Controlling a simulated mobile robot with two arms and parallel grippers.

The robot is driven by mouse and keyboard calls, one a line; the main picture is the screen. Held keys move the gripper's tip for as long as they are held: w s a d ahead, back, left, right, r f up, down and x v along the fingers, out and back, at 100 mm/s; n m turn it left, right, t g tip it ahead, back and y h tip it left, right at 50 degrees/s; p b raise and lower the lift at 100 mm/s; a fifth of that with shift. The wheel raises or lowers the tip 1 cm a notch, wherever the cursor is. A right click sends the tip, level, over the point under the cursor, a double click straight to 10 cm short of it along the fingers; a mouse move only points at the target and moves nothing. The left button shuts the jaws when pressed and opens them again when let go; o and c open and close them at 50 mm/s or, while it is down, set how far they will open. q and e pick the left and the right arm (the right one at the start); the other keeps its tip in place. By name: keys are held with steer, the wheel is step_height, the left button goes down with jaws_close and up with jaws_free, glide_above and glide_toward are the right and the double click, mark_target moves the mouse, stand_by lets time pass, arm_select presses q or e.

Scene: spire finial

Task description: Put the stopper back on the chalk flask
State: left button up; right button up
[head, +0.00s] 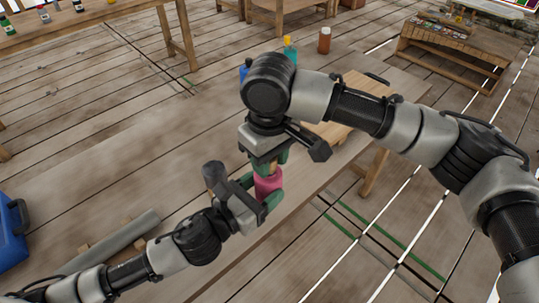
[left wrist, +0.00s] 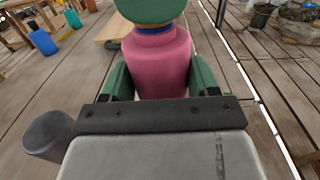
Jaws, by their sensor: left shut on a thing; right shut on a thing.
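A pink flask (head: 267,184) is in my left gripper (head: 261,191), whose green fingers are shut on its sides. In the left wrist view the flask (left wrist: 158,62) stands upright between the fingers, with a dark blue band (left wrist: 154,29) at its neck. My right gripper (head: 274,160) is directly above the flask and shut on a small tan piece, the stopper (head: 283,157), mostly hidden by the fingers. A green finger (left wrist: 148,10) covers the flask's top in the left wrist view. I cannot tell whether the stopper touches the neck.
The grey-brown table (head: 150,140) is mostly bare around my grippers. A blue bottle (head: 245,68), a teal bottle (head: 290,50) and an orange-brown jar (head: 324,41) stand towards its far end. A wooden board (head: 335,112) lies behind my right arm. A grey tube (head: 118,240) and a blue case (head: 11,235) are at left.

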steer(key=shift+f, duration=0.2)
steer(key=o, duration=1)
steer(key=shift+c, duration=0.2)
step_height(320, 180, up, 12)
